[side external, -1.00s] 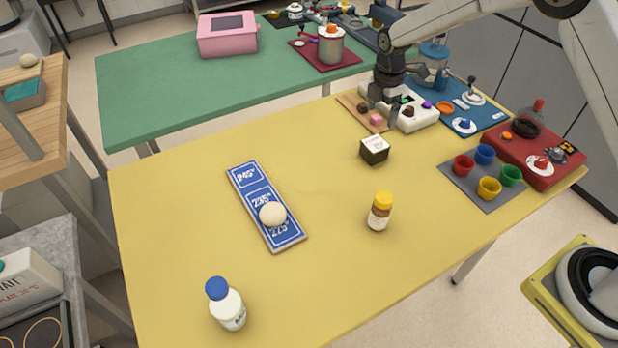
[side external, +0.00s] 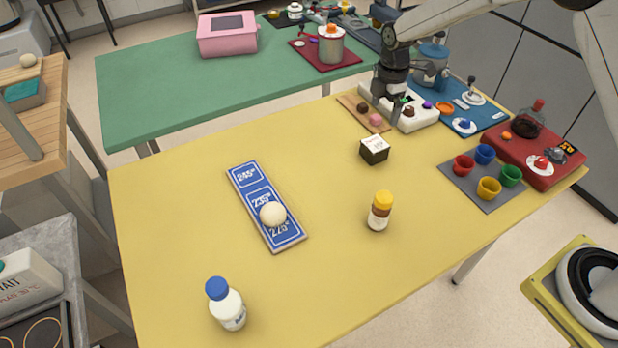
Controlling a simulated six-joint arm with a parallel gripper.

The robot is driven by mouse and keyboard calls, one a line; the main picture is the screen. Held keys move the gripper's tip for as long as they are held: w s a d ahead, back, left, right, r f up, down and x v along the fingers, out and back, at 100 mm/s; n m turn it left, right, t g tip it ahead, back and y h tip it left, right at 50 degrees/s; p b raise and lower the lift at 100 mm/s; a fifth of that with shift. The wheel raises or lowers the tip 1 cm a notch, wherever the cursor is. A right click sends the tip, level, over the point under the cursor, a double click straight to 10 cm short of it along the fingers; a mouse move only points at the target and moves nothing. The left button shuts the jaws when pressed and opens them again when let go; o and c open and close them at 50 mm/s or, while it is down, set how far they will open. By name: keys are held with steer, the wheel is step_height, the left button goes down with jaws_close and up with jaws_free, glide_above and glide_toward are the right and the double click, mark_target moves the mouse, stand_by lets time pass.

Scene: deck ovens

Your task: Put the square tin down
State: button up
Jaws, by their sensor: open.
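A small dark square box with a white top (side external: 374,150), which looks like the square tin, stands upright on the yellow table (side external: 330,180). My gripper (side external: 388,108) is open, behind and above the box and apart from it. It hovers over the edge of a white tray (side external: 425,120) and a small wooden board (side external: 352,108). A pink piece (side external: 376,119) lies on the board near the fingertips. Nothing shows between the fingers, though their far side is partly hidden.
A blue numbered board (side external: 286,236) holds a pale ball (side external: 272,214). A yellow-capped bottle (side external: 380,212) and a blue-capped bottle (side external: 228,308) stand nearer. Coloured cups on a grey mat (side external: 487,202) and a red station (side external: 550,175) fill the right. The table's middle is clear.

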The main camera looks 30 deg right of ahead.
steer(key=s+r+m+t, duration=0.1)
steer(key=s+r+m, duration=0.1)
steer(key=s+m, duration=0.6)
steer(key=s+r+m+t, duration=0.1)
steer(key=s+r+m, duration=0.1)
steer(key=s+m, duration=0.7)
steer(key=shift+s+a, duration=0.45)
steer(key=shift+s, duration=3.25)
